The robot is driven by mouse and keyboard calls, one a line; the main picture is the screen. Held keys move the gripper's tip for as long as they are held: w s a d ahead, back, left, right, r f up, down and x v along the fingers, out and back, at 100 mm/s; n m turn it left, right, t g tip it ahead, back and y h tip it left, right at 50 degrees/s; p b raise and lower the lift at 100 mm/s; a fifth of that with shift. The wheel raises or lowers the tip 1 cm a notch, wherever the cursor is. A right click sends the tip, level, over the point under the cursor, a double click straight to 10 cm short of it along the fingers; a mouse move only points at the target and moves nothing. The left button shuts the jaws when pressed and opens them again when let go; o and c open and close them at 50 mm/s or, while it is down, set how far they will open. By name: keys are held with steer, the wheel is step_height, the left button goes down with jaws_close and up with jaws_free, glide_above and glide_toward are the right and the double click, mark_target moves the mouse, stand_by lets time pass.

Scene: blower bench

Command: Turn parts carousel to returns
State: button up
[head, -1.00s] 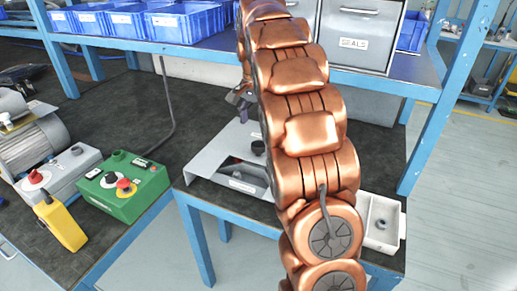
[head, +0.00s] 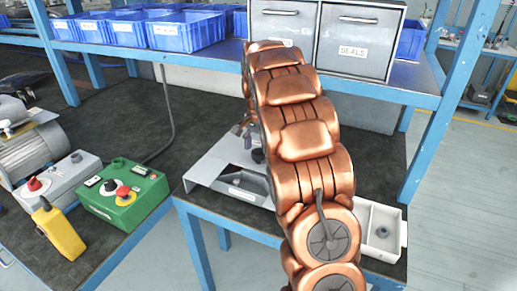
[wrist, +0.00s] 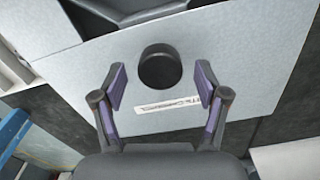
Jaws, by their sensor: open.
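The parts carousel (head: 212,165) is a grey sheet-metal housing on the bench, with a dark opening in its front and a white label (head: 242,193). Its round black knob (wrist: 160,67) stands on the grey top plate in the wrist view, and a bit of it shows in the head view (head: 258,156). My gripper (wrist: 161,82) is open, with one purple-padded finger on each side of the knob and a gap at both sides. The plate's label (wrist: 167,104) is upside down and unreadable in the wrist view. My copper arm hides most of the gripper in the head view.
A green control box (head: 124,196) with a red button, a grey box (head: 68,178) and a yellow pendant (head: 58,232) sit left. A white tray (head: 382,215) stands right of my arm. Blue bins (head: 185,31) and grey drawers (head: 358,38) fill the shelf above.

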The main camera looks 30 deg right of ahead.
steer(key=shift+f, duration=0.25)
jaws_close()
stand_by(0.6)
